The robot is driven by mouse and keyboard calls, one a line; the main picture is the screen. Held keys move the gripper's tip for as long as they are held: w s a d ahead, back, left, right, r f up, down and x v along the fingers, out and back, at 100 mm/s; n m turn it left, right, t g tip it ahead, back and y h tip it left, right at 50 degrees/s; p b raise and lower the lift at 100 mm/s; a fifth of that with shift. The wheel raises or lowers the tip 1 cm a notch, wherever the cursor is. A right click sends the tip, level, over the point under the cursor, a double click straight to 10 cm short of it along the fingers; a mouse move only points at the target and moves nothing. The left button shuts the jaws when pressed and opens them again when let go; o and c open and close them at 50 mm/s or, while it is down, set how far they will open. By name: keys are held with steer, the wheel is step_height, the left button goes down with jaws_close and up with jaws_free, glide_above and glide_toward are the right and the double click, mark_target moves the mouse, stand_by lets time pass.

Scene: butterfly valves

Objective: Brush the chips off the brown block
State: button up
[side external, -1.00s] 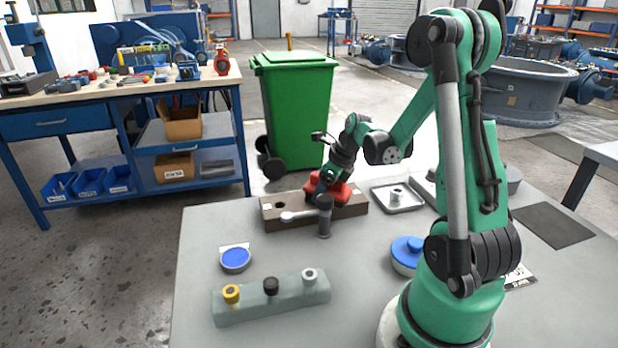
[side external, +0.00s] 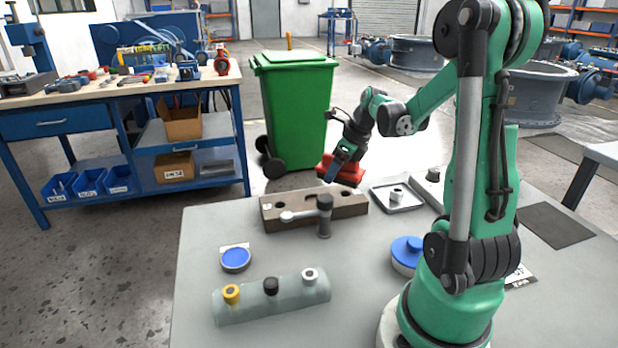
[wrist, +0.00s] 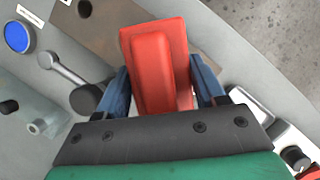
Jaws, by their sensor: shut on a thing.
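The brown block (side external: 347,210) lies along the far side of the grey table, with dark round holes in its top. Its edge also shows at the upper left of the wrist view (wrist: 98,28). No chips can be made out on it at this size. My gripper (side external: 346,153) is shut on a red brush (side external: 345,175), which hangs above and behind the block's right end, apart from it. In the wrist view, the blue fingers of my gripper (wrist: 163,85) hold the red brush body (wrist: 152,60) from both sides. The bristles are hidden.
A dark post with a grey lever (side external: 324,215) stands close in front of the block. A grey tray (side external: 398,198) lies to its right. A blue-lidded round dish (side external: 407,252), a blue disc (side external: 235,259) and a knobbed grey rack (side external: 285,298) are nearer. A green bin (side external: 292,110) stands behind.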

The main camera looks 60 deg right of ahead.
steer(key=shift+r, duration=1.9)
